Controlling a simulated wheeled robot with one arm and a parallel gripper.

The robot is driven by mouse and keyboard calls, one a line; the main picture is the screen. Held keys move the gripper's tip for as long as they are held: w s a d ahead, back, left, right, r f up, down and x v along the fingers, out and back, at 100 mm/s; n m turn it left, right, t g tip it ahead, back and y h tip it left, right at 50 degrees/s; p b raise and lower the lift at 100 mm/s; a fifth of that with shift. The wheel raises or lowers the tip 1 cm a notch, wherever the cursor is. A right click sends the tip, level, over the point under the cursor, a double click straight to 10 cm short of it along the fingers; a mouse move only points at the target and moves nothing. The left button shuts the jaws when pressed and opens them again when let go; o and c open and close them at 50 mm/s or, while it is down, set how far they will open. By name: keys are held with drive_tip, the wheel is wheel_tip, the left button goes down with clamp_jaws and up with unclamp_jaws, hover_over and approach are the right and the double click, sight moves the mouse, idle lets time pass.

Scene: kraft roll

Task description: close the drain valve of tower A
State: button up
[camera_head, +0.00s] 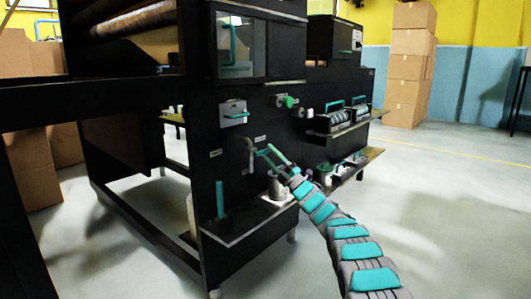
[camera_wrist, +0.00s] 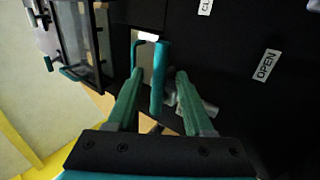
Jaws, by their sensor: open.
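In the head view, a grey bent lever or pipe (camera_head: 250,152) sticks out of the black machine's front between small white labels; it looks like the drain valve. My gripper (camera_head: 266,152) is open, just right of it, fingers pointing at the panel. In the wrist view, my gripper (camera_wrist: 157,88) has its two green fingers apart. A grey part (camera_wrist: 207,107), probably the same valve, is partly hidden behind the right finger. A white label reading OPEN (camera_wrist: 266,65) is to the right, and a cut-off label reading CL (camera_wrist: 205,6) is above. No tower name is readable.
A silver box with a teal handle (camera_head: 235,116) sits above the lever; its teal bar (camera_wrist: 157,78) appears between my fingers in the wrist view, apparently beyond them. A glass door (camera_head: 236,47) is higher. A grey can (camera_head: 278,187) stands below my gripper.

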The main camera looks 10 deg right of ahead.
drive_tip(key=shift+v, duration=1.2)
